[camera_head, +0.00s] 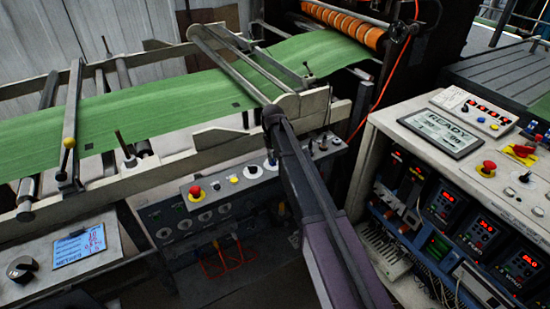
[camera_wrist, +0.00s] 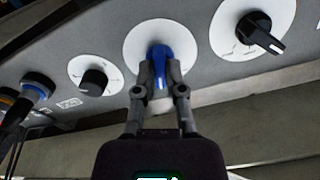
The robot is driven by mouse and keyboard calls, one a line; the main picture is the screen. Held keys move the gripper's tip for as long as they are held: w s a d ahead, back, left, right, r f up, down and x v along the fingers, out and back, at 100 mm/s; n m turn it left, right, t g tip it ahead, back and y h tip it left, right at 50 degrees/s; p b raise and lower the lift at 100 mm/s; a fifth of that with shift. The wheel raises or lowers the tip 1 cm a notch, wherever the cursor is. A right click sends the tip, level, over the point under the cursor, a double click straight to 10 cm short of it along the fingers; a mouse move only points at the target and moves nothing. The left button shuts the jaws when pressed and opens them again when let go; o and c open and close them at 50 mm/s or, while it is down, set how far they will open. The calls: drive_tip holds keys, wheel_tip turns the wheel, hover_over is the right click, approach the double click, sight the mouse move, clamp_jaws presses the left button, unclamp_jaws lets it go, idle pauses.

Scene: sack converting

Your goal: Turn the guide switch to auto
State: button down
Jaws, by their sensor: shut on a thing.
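A blue switch knob (camera_wrist: 158,56) sits on a round white dial plate (camera_wrist: 132,48) in the middle of the wrist view. My gripper (camera_wrist: 161,82) is shut on this knob, one finger on each side. The knob's handle points down in the picture, toward my gripper. The marks on its dial are too small or too covered to read, so I cannot tell which position it is at. In the head view my arm partly covers the front control panel (camera_head: 215,187) that carries the dials, and the fingers are hard to make out.
A black knob (camera_wrist: 256,33) on a larger dial is to the right, and a smaller black knob (camera_wrist: 94,82) is to the left. A red button (camera_head: 195,192) is on the same panel. A green web (camera_head: 180,105) runs above it. A console (camera_head: 455,135) stands right.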

drive_tip(key=shift+m, duration=1.3)
drive_tip(key=c, duration=0.7)
unclamp_jaws()
